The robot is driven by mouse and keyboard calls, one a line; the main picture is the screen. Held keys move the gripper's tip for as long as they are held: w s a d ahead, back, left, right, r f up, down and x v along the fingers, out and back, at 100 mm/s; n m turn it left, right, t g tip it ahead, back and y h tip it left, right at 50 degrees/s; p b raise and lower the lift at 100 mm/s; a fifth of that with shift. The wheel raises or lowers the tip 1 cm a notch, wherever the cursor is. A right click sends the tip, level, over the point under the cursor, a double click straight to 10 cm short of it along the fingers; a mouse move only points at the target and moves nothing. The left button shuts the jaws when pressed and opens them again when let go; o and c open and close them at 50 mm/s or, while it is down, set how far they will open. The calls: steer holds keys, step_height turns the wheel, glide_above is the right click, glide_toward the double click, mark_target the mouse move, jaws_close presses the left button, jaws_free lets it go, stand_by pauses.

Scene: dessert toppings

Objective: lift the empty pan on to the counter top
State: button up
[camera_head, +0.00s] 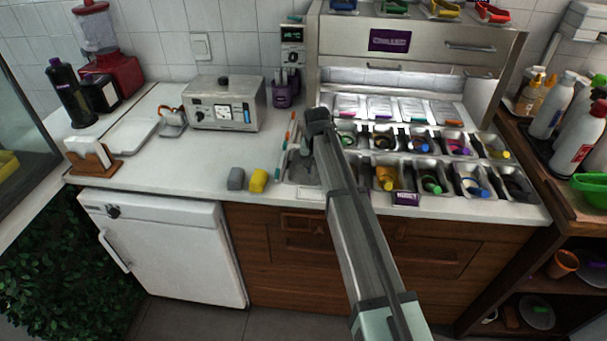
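The topping station on the counter holds two rows of small metal pans (470,186), several with coloured-handled tools in them. A metal recess or pan (305,172) lies at the station's left end, partly behind my arm. I cannot tell which pan is the empty one at this size. My arm reaches up from the bottom edge to the station's left side. My gripper (306,147) seems to point down at the arm's far end, over or near that left recess. Its fingers are too small and dark to read, and I see nothing clearly held.
The white counter top (180,155) has clear room left of the station. A grey block (236,179) and a yellow block (258,180) lie near its front edge. A metal appliance (225,103) stands behind them. Bottles (551,108) crowd the right shelf.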

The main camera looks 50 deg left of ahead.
jaws_close()
stand_by(0.4)
